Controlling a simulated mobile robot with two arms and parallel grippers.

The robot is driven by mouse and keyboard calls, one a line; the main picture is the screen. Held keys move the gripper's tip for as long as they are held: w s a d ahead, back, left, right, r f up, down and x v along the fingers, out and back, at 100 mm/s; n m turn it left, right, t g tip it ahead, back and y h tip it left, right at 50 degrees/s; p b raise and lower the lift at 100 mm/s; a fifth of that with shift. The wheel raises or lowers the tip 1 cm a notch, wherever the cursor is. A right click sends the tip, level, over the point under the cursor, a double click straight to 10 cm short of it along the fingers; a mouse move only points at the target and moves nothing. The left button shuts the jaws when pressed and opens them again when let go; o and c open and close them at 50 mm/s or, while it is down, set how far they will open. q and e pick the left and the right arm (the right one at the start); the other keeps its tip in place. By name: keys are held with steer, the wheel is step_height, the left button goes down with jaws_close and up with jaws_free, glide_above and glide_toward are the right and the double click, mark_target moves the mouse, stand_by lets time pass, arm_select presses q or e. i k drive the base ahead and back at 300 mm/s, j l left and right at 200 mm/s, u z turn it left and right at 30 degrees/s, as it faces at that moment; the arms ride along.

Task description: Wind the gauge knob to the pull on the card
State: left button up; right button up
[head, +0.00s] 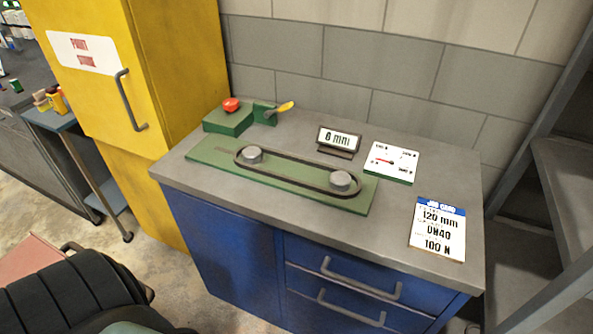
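The job card (437,235) lies on the right of the bench top and reads 120 mm, DN40 and 100 N. A white gauge plate (393,161) with a red needle and small printed figures, too small to read surely, sits on a green base behind the belt rig; its needle lies roughly level. A red round knob (231,104) sits on a green block (229,120) at the back left. A yellow-tipped lever (285,107) stands beside it. Which part is the gauge knob is not clear. Neither of my grippers is in view.
A green plate (210,155) carries a black belt around two grey pulleys (253,154). A small display (338,139) reads 6 mm. The blue bench has drawers (355,285). A yellow cabinet (95,100) stands left, grey shelving (567,170) right. The front bench top is mostly clear.

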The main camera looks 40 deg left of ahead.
mark_target(230, 105)
steer(key=u, duration=1.45)
